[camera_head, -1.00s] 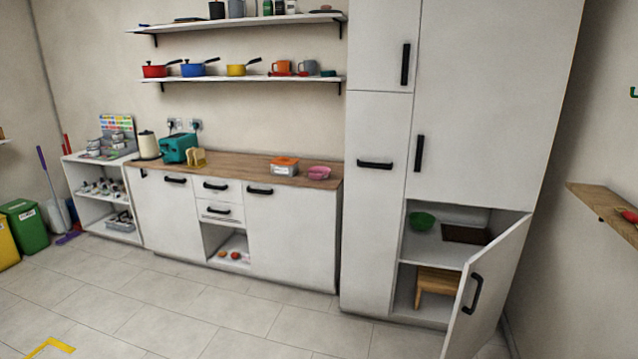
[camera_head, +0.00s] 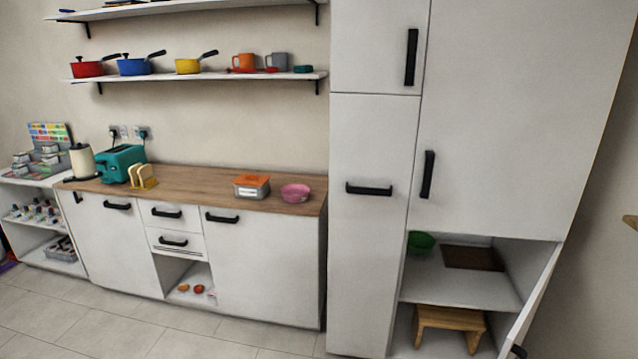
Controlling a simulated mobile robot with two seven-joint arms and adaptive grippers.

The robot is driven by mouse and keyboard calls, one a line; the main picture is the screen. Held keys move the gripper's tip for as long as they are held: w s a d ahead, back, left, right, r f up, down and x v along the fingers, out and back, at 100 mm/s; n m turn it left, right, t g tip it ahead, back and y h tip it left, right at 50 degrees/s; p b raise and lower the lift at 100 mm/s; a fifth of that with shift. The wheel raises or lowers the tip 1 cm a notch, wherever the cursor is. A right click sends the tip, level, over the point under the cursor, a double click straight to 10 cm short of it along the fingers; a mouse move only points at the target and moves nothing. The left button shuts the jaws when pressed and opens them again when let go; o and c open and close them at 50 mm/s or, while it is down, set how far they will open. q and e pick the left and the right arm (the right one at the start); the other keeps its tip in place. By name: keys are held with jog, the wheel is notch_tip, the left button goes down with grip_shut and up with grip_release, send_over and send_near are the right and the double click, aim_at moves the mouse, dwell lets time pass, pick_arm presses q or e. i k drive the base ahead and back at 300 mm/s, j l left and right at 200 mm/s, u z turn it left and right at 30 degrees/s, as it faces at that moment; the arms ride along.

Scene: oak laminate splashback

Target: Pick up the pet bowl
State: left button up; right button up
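Two bowls are in the head view, and I cannot tell for certain which is the pet bowl. A pink bowl (camera_head: 295,193) sits upright on the right end of the wooden worktop (camera_head: 205,185). A green bowl (camera_head: 421,242) sits on the upper shelf (camera_head: 455,288) of the open lower cupboard, partly hidden by the cupboard's left side. Neither of my grippers is in view.
An orange-lidded box (camera_head: 252,186) stands just left of the pink bowl. The open cupboard door (camera_head: 530,310) juts out at lower right. A wooden stool (camera_head: 449,327) and a dark flat board (camera_head: 473,257) are in the cupboard. The tiled floor (camera_head: 110,325) ahead is clear.

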aim_at(292, 193)
jog(key=i+j+z, duration=0.1)
jog(key=i, duration=0.4)
jog(key=i+j, duration=0.25)
jog(key=i, duration=0.25)
jog(key=i+j+z, duration=0.15)
jog(key=i, duration=0.35)
